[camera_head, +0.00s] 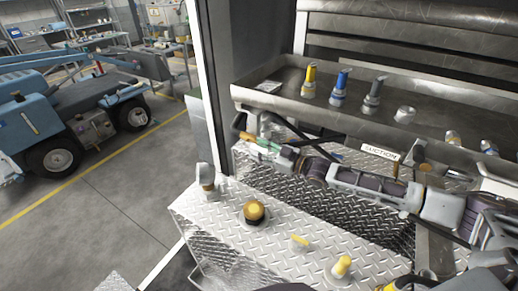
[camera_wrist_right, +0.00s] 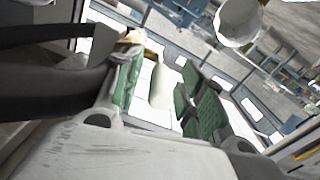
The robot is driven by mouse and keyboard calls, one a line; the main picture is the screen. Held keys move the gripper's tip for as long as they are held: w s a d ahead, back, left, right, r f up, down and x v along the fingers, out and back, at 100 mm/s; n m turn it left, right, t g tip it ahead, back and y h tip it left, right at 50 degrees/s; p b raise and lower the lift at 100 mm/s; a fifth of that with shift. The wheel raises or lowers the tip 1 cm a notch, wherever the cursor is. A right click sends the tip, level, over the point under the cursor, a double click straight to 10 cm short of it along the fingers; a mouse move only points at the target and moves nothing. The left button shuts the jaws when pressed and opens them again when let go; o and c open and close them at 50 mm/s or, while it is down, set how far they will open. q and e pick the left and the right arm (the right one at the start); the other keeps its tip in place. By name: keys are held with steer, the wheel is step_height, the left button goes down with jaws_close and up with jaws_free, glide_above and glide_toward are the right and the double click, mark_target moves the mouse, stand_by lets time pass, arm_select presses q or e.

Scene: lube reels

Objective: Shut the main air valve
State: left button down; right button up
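My right gripper (camera_head: 256,139) reaches in from the right, in front of the metal tray and above the diamond-plate deck. In the wrist view its green-padded fingers (camera_wrist_right: 160,82) stand apart, with a pale gap between them. A small tan-orange piece (camera_head: 247,136) shows at the fingertips in the head view; I cannot tell whether it is touched or is part of the main air valve. A dark curved hose (camera_head: 285,122) runs close by the gripper. No valve is clearly labelled as the main air valve. My left gripper is not in view.
The tray (camera_head: 262,100) holds yellow (camera_head: 310,82), blue (camera_head: 340,87) and grey (camera_head: 373,95) nozzles. A "SUCTION" label (camera_head: 379,152) is behind my arm. Open floor lies left.

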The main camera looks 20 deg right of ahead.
steer(key=shift+w+a, duration=0.1)
steer(key=shift+a, duration=0.05)
jaws_close()
stand_by(0.4)
